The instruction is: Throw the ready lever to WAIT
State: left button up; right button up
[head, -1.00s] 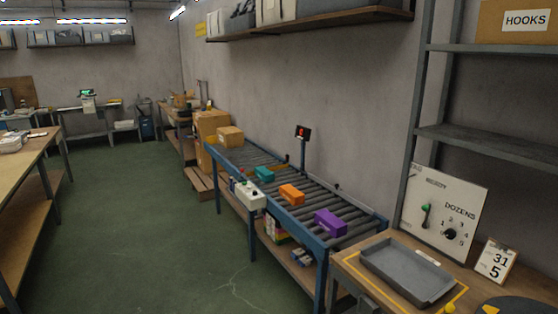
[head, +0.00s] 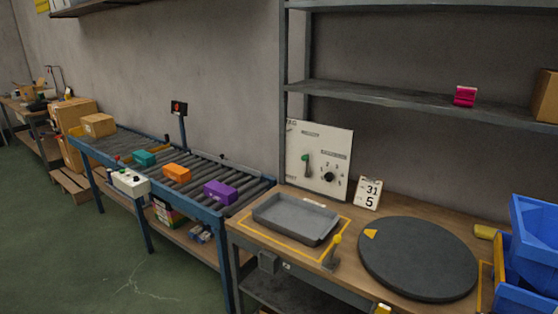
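A white panel (head: 342,148) stands upright at the back of the workbench, against the shelf posts. A lever with a green knob (head: 306,158) is on its left half; the knob is at the top. The small lettering around it is too small to read, so I cannot tell which end is marked WAIT. A black dial (head: 328,177) with numbers around it sits to its right. A second lever with a yellow knob (head: 337,239) stands at the bench's front edge; no label on it is readable. Neither of my grippers is in view.
A grey tray (head: 296,219) lies in a yellow outline on the bench. A dark round turntable (head: 418,258), a number card (head: 368,193) and blue bins (head: 530,240) are to its right. A roller conveyor (head: 150,150) with coloured boxes is at left. Green floor in front is open.

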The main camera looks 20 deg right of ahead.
aim_at(305, 158)
jog(key=i+l+z, duration=0.1)
jog(key=i+z, duration=0.3)
jog(key=i, duration=1.05)
